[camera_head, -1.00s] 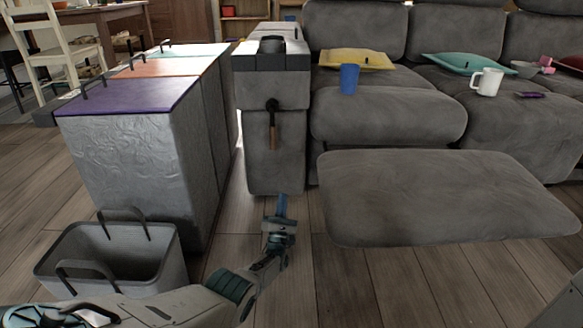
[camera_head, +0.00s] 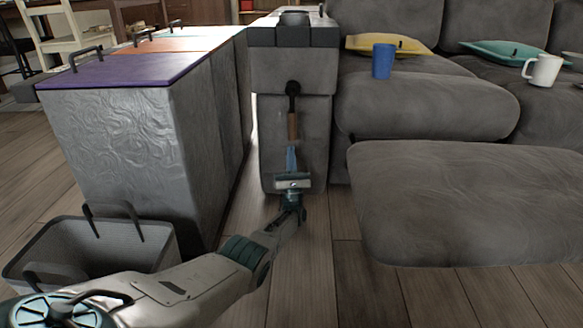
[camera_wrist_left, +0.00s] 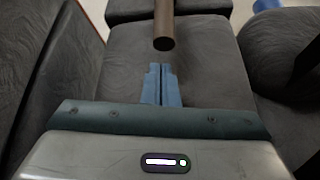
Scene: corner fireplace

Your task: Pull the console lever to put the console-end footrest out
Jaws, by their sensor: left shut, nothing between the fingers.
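The console lever (camera_head: 293,120) hangs on the front face of the grey console (camera_head: 265,135). It has a dark round pivot at the top and a brown handle pointing down. My left gripper (camera_head: 291,155) is shut and empty, its blue fingers pointing up just below the handle's lower end. In the left wrist view the handle's end (camera_wrist_left: 164,42) is right ahead of the shut fingertips (camera_wrist_left: 160,68); I cannot tell whether they touch. A grey padded footrest (camera_head: 465,205) stands out in front of the sofa seat, right of the console. My right gripper is not in view.
Tall silver bins with coloured lids (camera_head: 120,72) stand left of the console, with a narrow gap between. An open grey basket (camera_head: 90,245) sits at the front left. A blue mug (camera_head: 383,62) and white mug (camera_head: 543,70) stand on the sofa. Bare floor lies below the console.

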